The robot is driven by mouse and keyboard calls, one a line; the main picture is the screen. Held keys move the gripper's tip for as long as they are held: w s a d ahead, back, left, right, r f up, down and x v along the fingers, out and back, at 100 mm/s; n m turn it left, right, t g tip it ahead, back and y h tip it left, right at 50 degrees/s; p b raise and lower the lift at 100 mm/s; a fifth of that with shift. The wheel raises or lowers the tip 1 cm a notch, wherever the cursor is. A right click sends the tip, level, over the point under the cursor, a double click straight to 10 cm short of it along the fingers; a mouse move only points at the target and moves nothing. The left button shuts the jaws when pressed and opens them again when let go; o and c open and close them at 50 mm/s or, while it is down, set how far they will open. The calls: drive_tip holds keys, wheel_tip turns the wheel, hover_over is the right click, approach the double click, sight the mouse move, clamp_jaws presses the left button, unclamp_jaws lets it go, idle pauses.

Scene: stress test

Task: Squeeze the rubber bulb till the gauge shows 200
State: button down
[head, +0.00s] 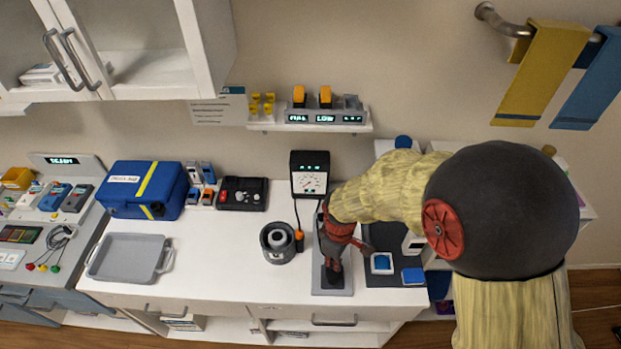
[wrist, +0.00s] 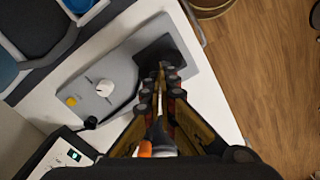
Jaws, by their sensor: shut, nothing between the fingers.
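The gauge (head: 310,180) is a black box with a white dial and small green lights, standing at the back of the white counter. Its needle is too small to read. A dark cord runs down from it to an orange piece (head: 299,236) beside a dark round cup (head: 278,243) with a pale rounded top inside. I cannot tell surely which part is the rubber bulb. My gripper (head: 333,265) is shut and empty over a grey plate (head: 340,291). In the wrist view its fingertips (wrist: 161,72) meet above the plate's black pad (wrist: 170,53).
The plate carries a white knob (wrist: 104,88) and a yellow button (wrist: 72,101). A dark mat with blue items (head: 382,262) lies to its right. A grey tray (head: 128,258) and blue case (head: 146,189) stand left.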

idle(0.3)
drive_tip(key=shift+f+b, duration=1.05)
drive_tip(key=shift+f, duration=0.55)
drive_tip(key=shift+r+p, duration=0.85)
drive_tip(key=shift+r, duration=0.3)
drive_tip(key=shift+f, duration=0.15)
idle(0.6)
drive_tip(key=shift+f+b, duration=0.65)
drive_tip(key=shift+f, duration=0.45)
drive_tip(key=shift+r+p, duration=0.9)
drive_tip(key=shift+r, duration=0.3)
